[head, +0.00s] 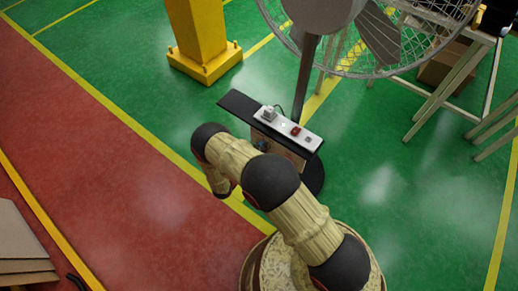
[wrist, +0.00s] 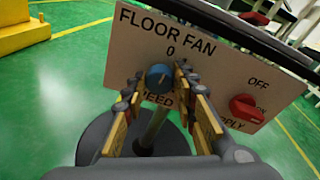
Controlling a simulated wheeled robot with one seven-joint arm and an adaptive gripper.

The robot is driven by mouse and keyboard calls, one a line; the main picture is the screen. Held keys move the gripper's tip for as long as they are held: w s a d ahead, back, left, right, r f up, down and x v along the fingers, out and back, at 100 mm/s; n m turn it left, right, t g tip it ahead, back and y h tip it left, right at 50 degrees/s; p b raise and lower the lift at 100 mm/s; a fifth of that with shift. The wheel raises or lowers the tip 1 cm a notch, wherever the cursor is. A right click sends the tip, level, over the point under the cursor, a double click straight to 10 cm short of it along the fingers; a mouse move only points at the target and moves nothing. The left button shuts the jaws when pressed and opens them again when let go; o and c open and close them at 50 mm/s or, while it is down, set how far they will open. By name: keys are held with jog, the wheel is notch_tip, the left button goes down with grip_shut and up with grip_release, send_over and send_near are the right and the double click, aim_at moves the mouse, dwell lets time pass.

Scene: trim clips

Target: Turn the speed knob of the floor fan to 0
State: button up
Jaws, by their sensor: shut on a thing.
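The floor fan (head: 305,70) stands beyond my arm in the head view. Its control box shows as a pale panel (wrist: 205,70) marked FLOOR FAN in the wrist view. The blue speed knob (wrist: 157,76) is on the panel's left part, under a printed 0. My gripper (wrist: 159,84) has its yellow fingers on both sides of this knob and is shut on it. The fingers partly cover the knob and the word SPEED; I cannot tell exactly where its pointer aims.
A red supply knob (wrist: 246,108) is right of the speed knob, near OFF and ON marks. A dark shelf (head: 240,104) with a socket strip (head: 287,128) tops the box. A yellow post (head: 200,45) stands left. The green floor between is clear.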

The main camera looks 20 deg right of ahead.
jog(key=shift+w+n, duration=0.1)
jog(key=shift+n, duration=0.3)
dwell(0.3)
jog(key=o, duration=1.1)
jog(key=shift+o, duration=0.2)
jog(key=shift+a, duration=0.15)
jog(key=v, duration=1.2)
